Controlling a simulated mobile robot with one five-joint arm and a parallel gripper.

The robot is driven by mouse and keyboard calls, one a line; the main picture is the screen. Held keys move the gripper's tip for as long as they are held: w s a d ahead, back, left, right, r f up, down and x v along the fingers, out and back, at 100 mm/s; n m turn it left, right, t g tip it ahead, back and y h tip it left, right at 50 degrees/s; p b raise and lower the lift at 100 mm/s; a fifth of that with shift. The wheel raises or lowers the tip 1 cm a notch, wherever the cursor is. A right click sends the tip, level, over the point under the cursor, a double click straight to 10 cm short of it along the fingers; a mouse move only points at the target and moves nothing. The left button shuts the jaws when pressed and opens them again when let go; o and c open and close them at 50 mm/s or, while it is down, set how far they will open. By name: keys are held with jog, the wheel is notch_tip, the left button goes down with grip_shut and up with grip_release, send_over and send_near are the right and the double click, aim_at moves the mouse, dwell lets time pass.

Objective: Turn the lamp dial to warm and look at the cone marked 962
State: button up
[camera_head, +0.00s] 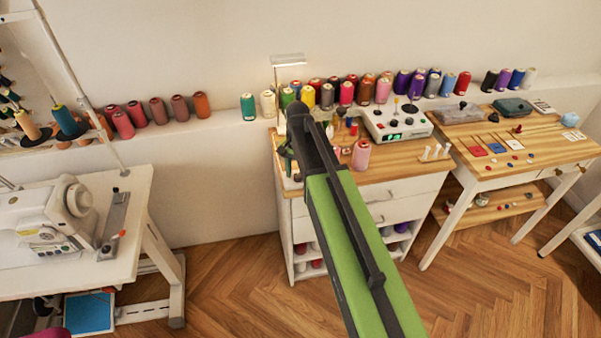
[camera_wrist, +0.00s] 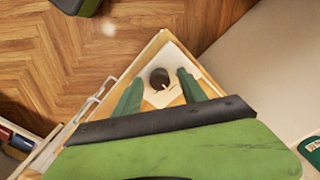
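The dark round dial (camera_wrist: 159,78) with a pale pointer mark sits on a white plate (camera_wrist: 172,58) at the table corner in the wrist view. My gripper (camera_wrist: 160,80) is open, with one green finger on each side of the dial and a gap to each. In the head view my arm hides the dial, and green fingers show at the table's left edge. The lamp (camera_head: 288,60) has a pale head on a thin, lit stem behind the table. Many thread cones stand along the wall ledge, and a pink cone (camera_head: 361,154) stands on the table. No number 962 is readable.
The wooden table (camera_head: 400,163) also bears a white box with knobs and a green display (camera_head: 398,122). A second table (camera_head: 530,140) with small items stands to the right. A sewing machine (camera_head: 50,215) stands at left. The floor in front is clear.

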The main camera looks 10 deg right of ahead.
aim_at(298, 175)
notch_tip(298, 175, up, 18)
jog(key=p, duration=1.7)
jog(key=shift+f, duration=0.25)
jog(key=s+f+n+b, duration=0.2)
jog(key=s+n, duration=0.1)
jog(key=s, duration=0.4)
jog(key=s+f+n+b, duration=0.2)
jog(key=s+f+n, duration=0.1)
jog(key=s, duration=0.4)
jog(key=shift+s+d+n, duration=0.2)
jog(key=shift+d+n, duration=0.2)
dwell(1.7)
